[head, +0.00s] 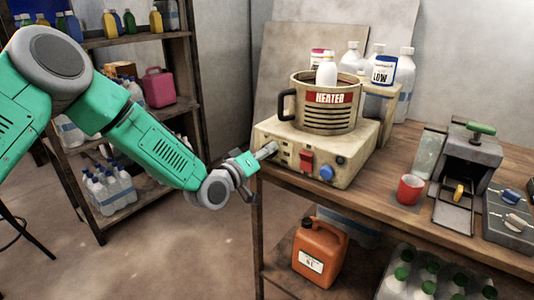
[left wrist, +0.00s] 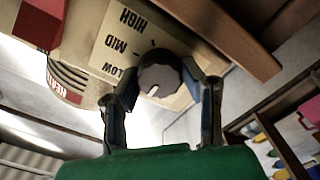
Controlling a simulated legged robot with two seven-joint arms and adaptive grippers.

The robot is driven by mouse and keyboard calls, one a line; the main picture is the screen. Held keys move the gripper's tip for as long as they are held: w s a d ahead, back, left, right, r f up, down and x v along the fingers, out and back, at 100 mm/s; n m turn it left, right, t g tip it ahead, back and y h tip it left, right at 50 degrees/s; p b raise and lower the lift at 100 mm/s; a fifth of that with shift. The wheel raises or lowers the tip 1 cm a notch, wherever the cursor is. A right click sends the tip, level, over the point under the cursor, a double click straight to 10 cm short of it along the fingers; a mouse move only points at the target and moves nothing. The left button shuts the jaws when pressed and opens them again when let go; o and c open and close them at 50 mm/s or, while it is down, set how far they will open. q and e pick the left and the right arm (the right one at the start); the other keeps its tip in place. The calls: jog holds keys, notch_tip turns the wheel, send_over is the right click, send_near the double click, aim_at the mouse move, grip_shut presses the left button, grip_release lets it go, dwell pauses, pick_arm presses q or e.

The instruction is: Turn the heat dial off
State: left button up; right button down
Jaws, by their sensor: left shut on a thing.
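The heat dial (left wrist: 158,80) is a round grey knob on the heater base (head: 345,172), beside a scale marked LOW, MID and HIGH. Its short white mark points to the lower left in the left wrist view, below the LOW label (left wrist: 114,72). My left gripper (head: 266,151) is at the left end of the heater base. In the left wrist view its two fingers (left wrist: 162,92) are around the dial, one on each side, shut on it. My right gripper is not in view.
The heater pot (head: 325,117) holds a white bottle. A red switch (head: 306,160) and a blue knob (head: 327,173) are on the base's front. A red cup (head: 410,189) stands on the bench to the right. A shelf (head: 190,60) with bottles stands at left.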

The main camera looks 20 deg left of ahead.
pick_arm(q)
jog(key=shift+s+f, duration=0.1)
jog(key=shift+f, duration=0.15)
jog(key=o, duration=1.1)
jog(key=shift+a, duration=0.1)
jog(key=shift+o, duration=0.2)
jog(key=shift+r, duration=0.1)
jog(key=shift+a, duration=0.1)
jog(key=v, duration=1.2)
